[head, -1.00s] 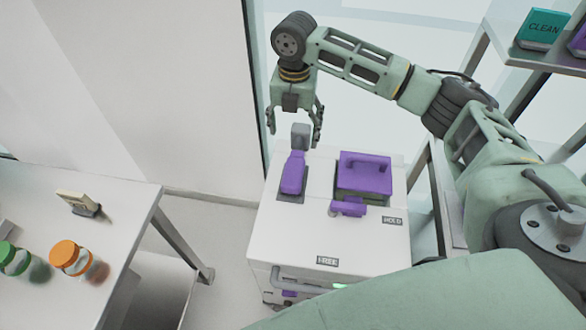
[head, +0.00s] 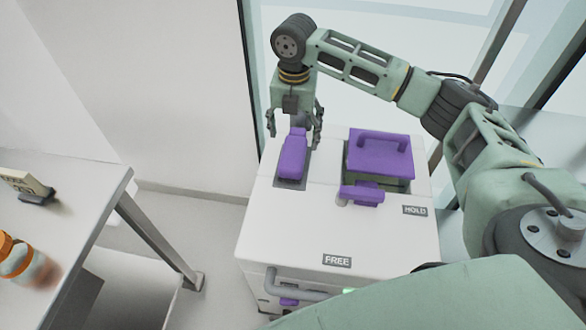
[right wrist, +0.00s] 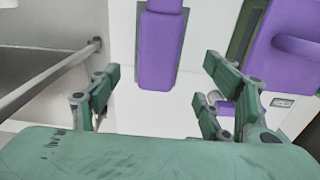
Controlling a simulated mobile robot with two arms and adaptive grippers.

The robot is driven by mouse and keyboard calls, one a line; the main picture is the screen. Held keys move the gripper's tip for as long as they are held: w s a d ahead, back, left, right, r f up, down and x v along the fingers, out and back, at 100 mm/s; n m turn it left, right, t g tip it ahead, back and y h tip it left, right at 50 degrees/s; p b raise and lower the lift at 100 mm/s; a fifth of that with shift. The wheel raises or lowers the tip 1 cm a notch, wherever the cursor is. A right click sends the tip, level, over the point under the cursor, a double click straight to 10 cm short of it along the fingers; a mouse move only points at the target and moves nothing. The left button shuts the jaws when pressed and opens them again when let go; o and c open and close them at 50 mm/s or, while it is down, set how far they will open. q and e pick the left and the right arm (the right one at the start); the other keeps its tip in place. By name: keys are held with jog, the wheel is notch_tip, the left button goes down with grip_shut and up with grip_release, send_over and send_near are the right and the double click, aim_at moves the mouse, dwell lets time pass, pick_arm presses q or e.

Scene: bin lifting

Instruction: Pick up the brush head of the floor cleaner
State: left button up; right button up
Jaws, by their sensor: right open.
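A white boxy machine (head: 290,225) with purple parts stands below my right arm; I cannot tell which part, if any, is the brush head. A long purple piece (head: 293,157) lies in a dark recess on its top left. My right gripper (head: 294,137) is open, pointing down at the far end of this piece, one finger to each side in the picture. In the right wrist view the purple piece (right wrist: 160,50) shows between and beyond the open fingers (right wrist: 162,78); no contact shows. My left gripper is not in view.
A purple lid with a handle (head: 380,155) and a purple latch (head: 362,194) are right of the long piece. Labels read FREE (head: 337,261) and HOLD (head: 414,211). A table (head: 70,210) with jars (head: 22,262) stands at left. Glass panels stand behind.

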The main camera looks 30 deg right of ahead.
aim_at(293, 151)
jog(key=f, duration=0.8)
jog(key=shift+w+f, duration=0.2)
jog(key=shift+f, duration=0.1)
jog(key=shift+r, duration=0.1)
jog(key=c, duration=1.4)
jog(key=shift+r, duration=0.7)
notch_tip(293, 151, up, 3)
jog(key=shift+w+f, duration=0.1)
jog(key=shift+f, duration=0.05)
jog(key=s+d+r, duration=0.7)
jog(key=s+d, duration=0.1)
jog(key=shift+d, duration=0.35)
jog(key=shift+f, duration=0.1)
